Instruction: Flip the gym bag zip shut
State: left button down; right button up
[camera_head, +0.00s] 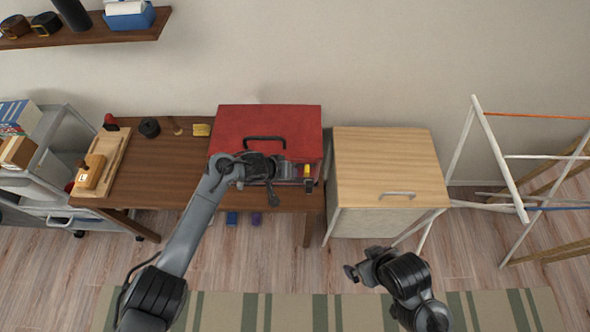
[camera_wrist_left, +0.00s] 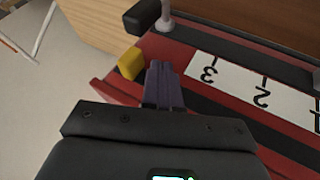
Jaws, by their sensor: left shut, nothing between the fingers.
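The red bag (camera_head: 265,122) looks like a boxy case with a black handle on top. It sits on the dark wooden desk; its red surface also shows in the left wrist view (camera_wrist_left: 115,88). A yellow block (camera_head: 307,171) is at its front right; in the left wrist view the yellow block (camera_wrist_left: 131,63) is just left of my fingertips. My left gripper (camera_head: 279,170) is over the bag's front, shut and empty; its fingers (camera_wrist_left: 163,70) point at a black band. My right gripper (camera_head: 351,272) is away from the bag, its jaws unclear.
A white strip with numerals (camera_wrist_left: 255,92) lies right of my left fingers. A black block on a grey post (camera_wrist_left: 143,16) stands beyond them. A wooden-topped cabinet (camera_head: 385,160) stands right of the desk (camera_head: 165,165), then a drying rack (camera_head: 500,155). Floor in front is open.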

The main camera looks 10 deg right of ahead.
pick_arm(q)
jog(key=a+v, duration=0.1)
jog(key=v, duration=1)
jog(key=shift+w+a+f+p, duration=0.2)
jog(key=shift+w+f+p, duration=0.1)
jog(key=shift+w+f, duration=0.1)
pick_arm(e)
jog(key=shift+w+a+r, duration=0.1)
jog(key=shift+a+r, duration=0.25)
jog(key=shift+r, duration=0.25)
pick_arm(q)
jog(key=shift+f, duration=0.1)
